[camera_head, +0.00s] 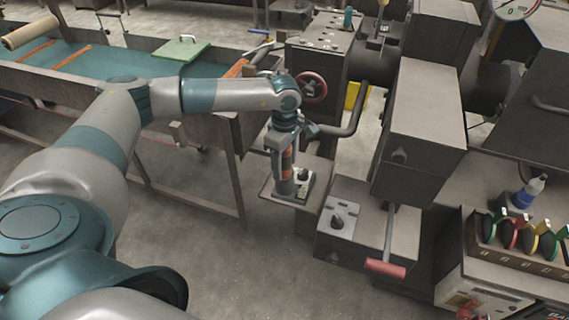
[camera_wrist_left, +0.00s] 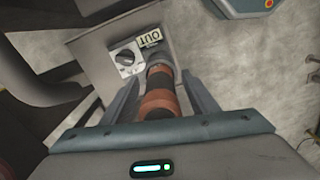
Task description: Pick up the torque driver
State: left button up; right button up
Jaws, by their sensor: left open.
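The torque driver (camera_head: 287,165) has an orange and black banded grip and stands about upright over a small shelf beside the machine. In the left wrist view the torque driver (camera_wrist_left: 160,95) lies between the two fingers of my left gripper (camera_wrist_left: 161,78). My left gripper (camera_head: 284,160) points down from above in the head view, open, with a finger on either side of the driver. I cannot tell whether the fingers touch it. The driver's upper end is hidden by the gripper. My right gripper is in neither view.
The small shelf (camera_head: 268,186) carries a plate with a black knob and an "OUT" label (camera_wrist_left: 150,38). A bent dark pipe (camera_head: 352,125) and a grey box with a knob (camera_head: 340,222) stand close on the right. Floor is clear in front.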

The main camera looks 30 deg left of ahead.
pick_arm(q)
jog(key=c, duration=1.3)
jog(key=shift+o, duration=0.2)
jog(key=shift+r, duration=0.15)
jog(key=shift+w+r+b, duration=0.1)
jog(key=shift+r+b, duration=0.3)
jog(key=shift+r, duration=0.1)
notch_tip(320, 180, up, 7)
jog(key=b, duration=0.3)
jog(key=shift+r, duration=0.9)
